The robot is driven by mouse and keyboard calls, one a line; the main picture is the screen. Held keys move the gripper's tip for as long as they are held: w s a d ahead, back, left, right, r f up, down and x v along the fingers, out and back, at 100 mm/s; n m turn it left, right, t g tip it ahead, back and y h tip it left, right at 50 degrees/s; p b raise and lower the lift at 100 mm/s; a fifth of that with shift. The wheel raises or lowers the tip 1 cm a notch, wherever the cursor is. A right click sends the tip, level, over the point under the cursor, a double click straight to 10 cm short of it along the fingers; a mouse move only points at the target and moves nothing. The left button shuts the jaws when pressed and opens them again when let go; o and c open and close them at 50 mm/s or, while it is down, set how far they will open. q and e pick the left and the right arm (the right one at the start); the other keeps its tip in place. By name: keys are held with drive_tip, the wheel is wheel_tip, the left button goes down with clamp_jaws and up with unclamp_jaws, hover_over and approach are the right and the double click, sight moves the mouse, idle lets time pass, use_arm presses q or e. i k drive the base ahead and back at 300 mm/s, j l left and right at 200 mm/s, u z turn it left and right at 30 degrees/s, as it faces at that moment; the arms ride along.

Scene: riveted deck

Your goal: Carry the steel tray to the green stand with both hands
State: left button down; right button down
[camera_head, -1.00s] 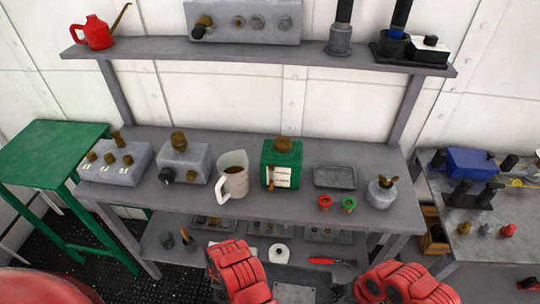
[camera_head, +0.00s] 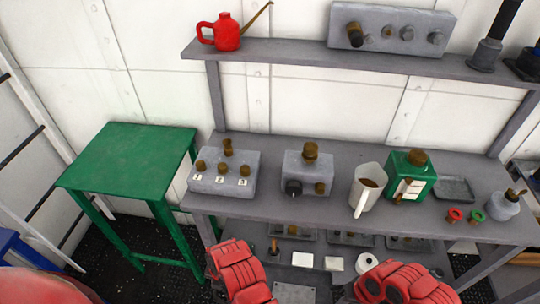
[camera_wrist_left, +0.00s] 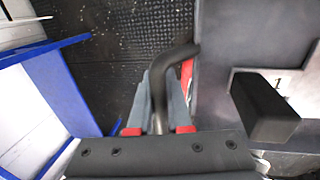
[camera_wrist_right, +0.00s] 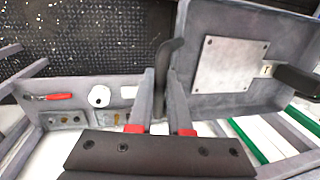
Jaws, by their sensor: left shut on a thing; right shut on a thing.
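The steel tray (camera_wrist_left: 235,35) is a shallow grey tray with black bent handles. It also shows in the right wrist view (camera_wrist_right: 210,25), with a pale plate on its floor. My left gripper (camera_wrist_left: 166,112) is shut on one handle of the tray. My right gripper (camera_wrist_right: 163,112) is shut on another handle. In the head view only the tray's middle shows at the bottom edge, between my red arms; the gripper tips are hidden there. The green stand (camera_head: 130,155) is on the left, its visible top bare. The tray is apart from it.
The grey workbench (camera_head: 300,205) bears a numbered box (camera_head: 222,180), a knobbed box (camera_head: 305,175), a jug (camera_head: 367,190) and a green canister (camera_head: 410,175). A black block (camera_wrist_left: 265,110) shows over the tray. A blue thing (camera_head: 25,250) stands at lower left. Dark floor lies below the stand.

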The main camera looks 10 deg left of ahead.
sight(129, 166)
drive_tip(key=j, duration=2)
